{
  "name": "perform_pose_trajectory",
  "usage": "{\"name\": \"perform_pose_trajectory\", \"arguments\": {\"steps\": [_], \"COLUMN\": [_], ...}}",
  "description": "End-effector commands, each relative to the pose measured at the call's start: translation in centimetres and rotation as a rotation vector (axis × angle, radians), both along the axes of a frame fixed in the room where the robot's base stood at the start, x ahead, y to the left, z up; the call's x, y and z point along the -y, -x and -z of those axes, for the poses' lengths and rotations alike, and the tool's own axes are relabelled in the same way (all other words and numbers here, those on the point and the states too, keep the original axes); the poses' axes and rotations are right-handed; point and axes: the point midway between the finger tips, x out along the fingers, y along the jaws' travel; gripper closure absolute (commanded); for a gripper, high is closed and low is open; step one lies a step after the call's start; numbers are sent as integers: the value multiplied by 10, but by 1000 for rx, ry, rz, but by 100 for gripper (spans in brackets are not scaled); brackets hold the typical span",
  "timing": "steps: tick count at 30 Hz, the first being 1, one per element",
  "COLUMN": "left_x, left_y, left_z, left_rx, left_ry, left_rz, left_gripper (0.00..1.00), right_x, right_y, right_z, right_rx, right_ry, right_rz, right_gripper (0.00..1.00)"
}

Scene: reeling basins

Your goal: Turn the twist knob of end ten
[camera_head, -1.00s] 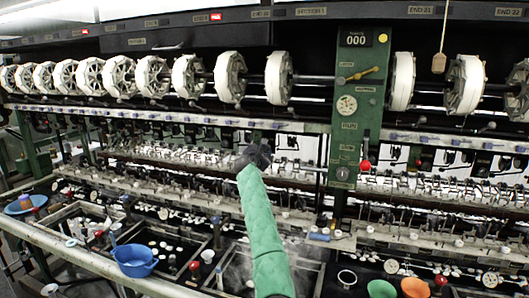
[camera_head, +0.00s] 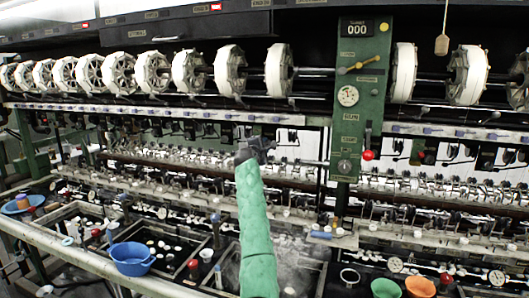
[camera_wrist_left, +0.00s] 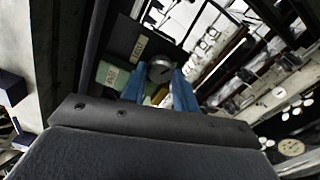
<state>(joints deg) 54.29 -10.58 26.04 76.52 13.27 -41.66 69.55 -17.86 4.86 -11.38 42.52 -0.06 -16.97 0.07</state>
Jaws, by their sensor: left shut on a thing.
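My left gripper (camera_wrist_left: 159,88) shows two blue fingers in the left wrist view. They are shut on a small round grey twist knob (camera_wrist_left: 159,68), one finger on each side. The knob sits beside a green box with pale labels (camera_wrist_left: 112,75), too small to read surely. In the head view my left gripper (camera_head: 262,147) is a dark shape at the end of the green-sleeved arm, against the machine's middle row. There the knob is hidden or too small to make out. My right gripper is not in view.
White reels (camera_head: 278,70) run along the top of the machine. A green control panel (camera_head: 350,115) with a red-balled lever (camera_head: 368,155) stands right of my gripper. Basins, a blue bowl (camera_head: 132,258) and orange bowl (camera_head: 419,287) lie below in front.

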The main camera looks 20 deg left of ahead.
Motion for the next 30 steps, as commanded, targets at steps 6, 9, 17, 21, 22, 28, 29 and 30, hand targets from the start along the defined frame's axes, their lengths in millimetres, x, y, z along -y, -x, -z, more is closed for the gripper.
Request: {"name": "perform_pose_trajectory", "arguments": {"steps": [6, 9, 17, 21, 22, 28, 29, 30], "left_x": [1, 1, 1, 1, 1, 1, 1, 1], "left_y": [0, 0, 0, -1, -1, -1, -1, -1], "left_z": [8, 8, 9, 9, 9, 9, 9, 9], "left_rx": [3, 7, 13, 17, 18, 23, 23, 24], "left_ry": [-204, -299, -546, -678, -706, -873, -895, -922], "left_rz": [2, 2, 4, 5, 4, 5, 5, 5], "left_gripper": [94, 94, 94, 94, 94, 94, 94, 94], "right_x": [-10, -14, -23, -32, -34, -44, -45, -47], "right_y": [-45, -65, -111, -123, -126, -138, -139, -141], "right_z": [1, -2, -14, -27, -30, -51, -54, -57], "right_rx": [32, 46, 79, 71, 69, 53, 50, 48], "right_ry": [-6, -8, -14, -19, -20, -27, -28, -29], "right_rz": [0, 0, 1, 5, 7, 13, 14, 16], "right_gripper": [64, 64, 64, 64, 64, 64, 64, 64]}}
